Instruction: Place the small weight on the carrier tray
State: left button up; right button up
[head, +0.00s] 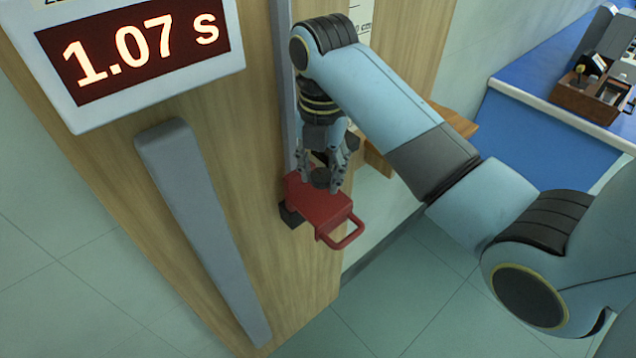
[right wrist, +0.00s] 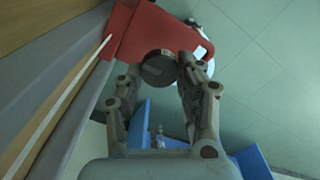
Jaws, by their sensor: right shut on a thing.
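The small weight is a dark round disc (head: 320,178) between the fingertips of my right gripper (head: 322,184). In the right wrist view the weight (right wrist: 158,68) shows between the two fingers (right wrist: 160,75). The carrier tray is red with a loop handle (head: 318,208) and is mounted on the side of a wooden panel. It also shows in the right wrist view (right wrist: 150,30). The weight is over the tray's surface; I cannot tell whether it touches it. My left gripper is not in view.
A display reading 1.07 s (head: 140,45) is at the upper left of the wooden panel (head: 265,240). A grey bar (head: 205,230) runs down the panel. A blue bench (head: 540,120) with a brown box (head: 588,98) stands at the right. Floor shows around the panel.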

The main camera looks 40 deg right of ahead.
aim_at(319, 199)
jog(key=shift+w+a+f, duration=0.1)
jog(key=shift+a+f, duration=0.05)
jog(key=shift+f, duration=0.55)
notch_tip(319, 199, down, 2)
jog(key=shift+f+p, duration=0.2)
jog(key=shift+p, duration=0.2)
jog(key=shift+f, duration=0.25)
jog(key=o, duration=1.1)
jog(key=shift+f, duration=0.1)
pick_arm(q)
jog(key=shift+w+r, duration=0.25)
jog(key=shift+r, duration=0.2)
pick_arm(e)
jog(key=shift+o, duration=0.2)
